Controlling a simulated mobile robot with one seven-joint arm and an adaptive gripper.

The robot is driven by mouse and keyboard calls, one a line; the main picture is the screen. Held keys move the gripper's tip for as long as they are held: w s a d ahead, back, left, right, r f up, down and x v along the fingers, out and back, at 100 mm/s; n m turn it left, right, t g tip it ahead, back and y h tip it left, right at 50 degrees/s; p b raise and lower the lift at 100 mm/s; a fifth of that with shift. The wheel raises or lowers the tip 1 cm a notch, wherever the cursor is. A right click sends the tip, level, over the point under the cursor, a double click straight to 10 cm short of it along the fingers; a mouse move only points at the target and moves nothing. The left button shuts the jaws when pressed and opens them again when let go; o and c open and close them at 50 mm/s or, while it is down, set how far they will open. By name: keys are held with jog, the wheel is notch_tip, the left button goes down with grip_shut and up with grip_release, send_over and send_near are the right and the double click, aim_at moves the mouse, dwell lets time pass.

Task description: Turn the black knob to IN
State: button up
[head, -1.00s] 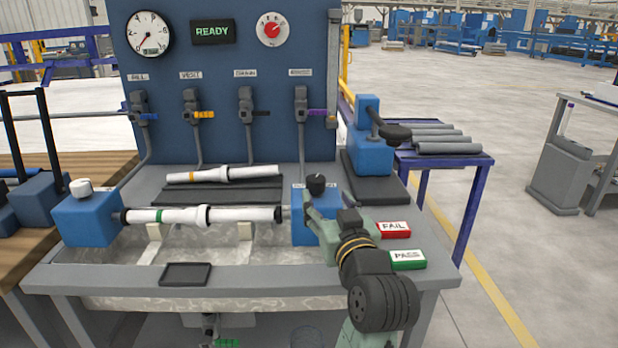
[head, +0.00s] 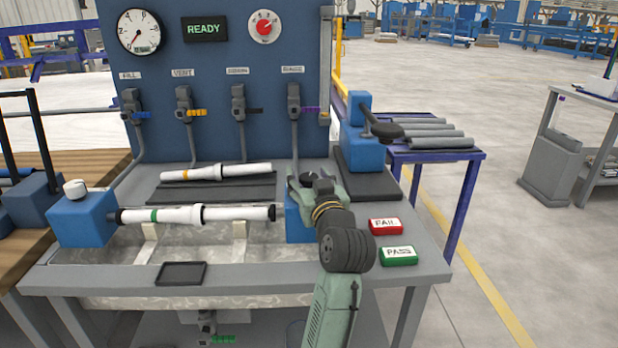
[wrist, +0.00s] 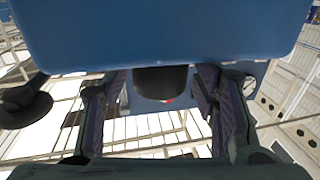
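The black knob (head: 308,179) sits on top of the blue block (head: 299,222) at the right end of the bench trough. My gripper (head: 305,184) is at the knob and covers much of it and its labels. In the wrist view the black knob (wrist: 160,80) is between the two fingers of my gripper (wrist: 160,92), with a gap on each side. The fingers are open around it. The blue block (wrist: 160,35) fills the top of that view. Which way the knob points cannot be read.
A white pipe (head: 190,215) lies across the trough, its right end close to the block. The red FAIL button (head: 385,226) and green PASS button (head: 398,256) are right of my arm. A blue lever device (head: 367,145) stands behind right. The display (head: 204,29) reads READY.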

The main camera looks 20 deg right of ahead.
jog(key=c, duration=1.1)
jog(key=shift+m+h, duration=0.3)
jog(key=shift+h, duration=0.2)
jog(key=m+h+p, duration=0.1)
jog(key=h, duration=0.1)
jog(key=shift+a+m+g+h, duration=0.15)
jog(key=shift+m+g+h, duration=0.15)
jog(key=shift+g, duration=0.1)
jog(key=m+g+h, duration=0.1)
jog(key=m+h, duration=0.1)
jog(key=h, duration=0.1)
jog(key=shift+m+g+h+p, duration=0.3)
jog(key=shift+m+h+p, duration=0.05)
jog(key=shift+m+h, duration=0.05)
jog(key=m+g+h+b, duration=0.1)
jog(key=m+g+h, duration=0.2)
jog(key=h, duration=0.1)
jog(key=shift+w+f, duration=0.1)
jog(key=shift+m+g+h+b, duration=1.35)
jog(key=shift+m+g, duration=0.25)
jog(key=shift+g, duration=0.3)
jog(key=o, duration=1.2)
